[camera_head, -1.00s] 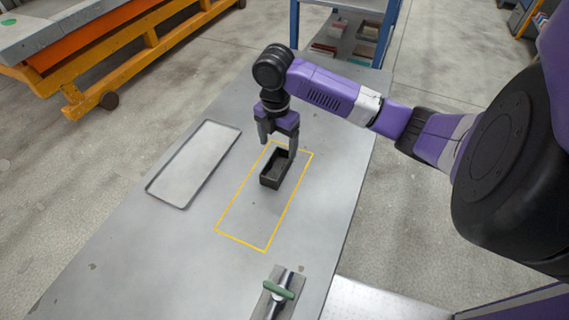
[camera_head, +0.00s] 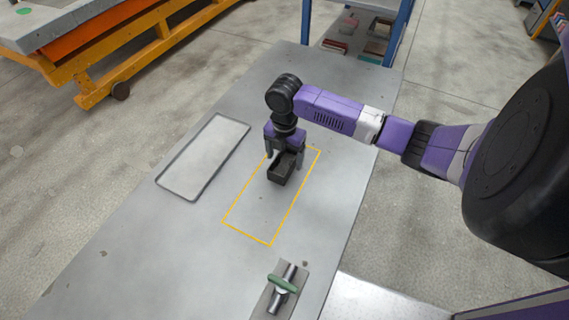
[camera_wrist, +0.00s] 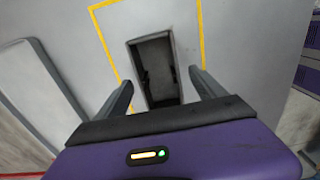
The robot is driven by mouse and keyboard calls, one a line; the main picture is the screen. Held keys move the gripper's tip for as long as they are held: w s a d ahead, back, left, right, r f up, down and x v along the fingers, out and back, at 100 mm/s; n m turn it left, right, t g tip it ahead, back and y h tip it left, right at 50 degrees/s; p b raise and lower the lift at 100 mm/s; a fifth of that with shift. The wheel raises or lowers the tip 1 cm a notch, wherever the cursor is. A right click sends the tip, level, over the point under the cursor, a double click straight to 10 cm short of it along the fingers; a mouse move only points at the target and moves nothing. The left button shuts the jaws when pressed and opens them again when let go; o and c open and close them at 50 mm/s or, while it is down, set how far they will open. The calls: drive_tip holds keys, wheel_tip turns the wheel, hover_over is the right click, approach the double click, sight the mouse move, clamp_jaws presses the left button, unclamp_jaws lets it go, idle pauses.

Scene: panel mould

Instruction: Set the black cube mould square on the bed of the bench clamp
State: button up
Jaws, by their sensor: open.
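The black cube mould (camera_head: 282,170) is an open-topped dark box standing on the bench inside the yellow outline. It also shows in the wrist view (camera_wrist: 157,70), lying ahead of and between the fingers. My gripper (camera_head: 285,160) is open above the mould's far end, its fingers on either side; whether they touch it I cannot tell. In the wrist view my gripper (camera_wrist: 160,95) shows both fingers apart with nothing held. The bench clamp (camera_head: 281,288), a grey metal bed with a green handle, is at the near edge of the bench.
A shallow grey tray (camera_head: 162,183) lies left of the yellow outline (camera_head: 246,235). The bench top (camera_head: 150,255) is clear between the outline and the clamp. A blue shelf rack (camera_head: 402,30) stands behind the bench, and an orange-yellow trolley (camera_head: 95,85) is at far left.

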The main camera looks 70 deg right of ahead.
clamp_jaws()
idle(0.3)
drive_tip(key=shift+r, duration=0.2)
